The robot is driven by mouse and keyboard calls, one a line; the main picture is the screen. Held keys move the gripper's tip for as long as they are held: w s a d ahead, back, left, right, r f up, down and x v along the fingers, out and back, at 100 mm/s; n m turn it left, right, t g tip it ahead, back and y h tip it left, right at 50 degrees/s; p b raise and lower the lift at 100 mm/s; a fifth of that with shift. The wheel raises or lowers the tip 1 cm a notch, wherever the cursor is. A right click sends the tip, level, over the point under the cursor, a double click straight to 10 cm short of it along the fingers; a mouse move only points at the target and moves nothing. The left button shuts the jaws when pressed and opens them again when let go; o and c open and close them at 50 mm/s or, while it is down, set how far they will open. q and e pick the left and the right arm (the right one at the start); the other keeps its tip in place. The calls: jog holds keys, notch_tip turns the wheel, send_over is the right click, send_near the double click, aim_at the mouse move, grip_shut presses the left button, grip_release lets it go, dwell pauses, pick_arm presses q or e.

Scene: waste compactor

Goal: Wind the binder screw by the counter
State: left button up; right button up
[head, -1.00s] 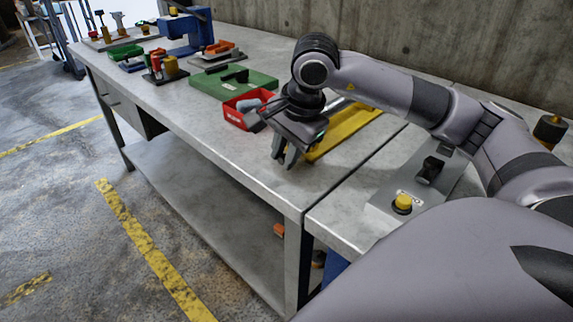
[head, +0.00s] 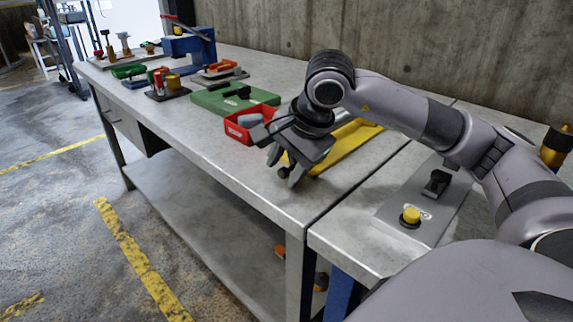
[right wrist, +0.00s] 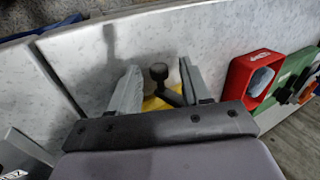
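My right gripper (head: 285,166) is over the near end of the grey counter (head: 215,135), fingers pointing down and apart. A dark round knob on a short dark stem, probably the binder screw (right wrist: 158,72), shows between the two fingers (right wrist: 160,83) in the right wrist view. The fingers do not visibly touch it. In the head view the knob (head: 284,172) is a small dark spot by the fingertips. My left gripper is not in view.
A red bin (head: 238,133) with a grey item and a green case (head: 215,100) stand close to my right gripper. A long yellow piece (head: 352,140) lies behind it. A panel with a yellow button (head: 410,216) is nearer. Floor beside the counter is open.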

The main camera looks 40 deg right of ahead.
jog(key=p+v, duration=0.1)
jog(key=v, duration=0.6)
jog(key=shift+r, duration=0.15)
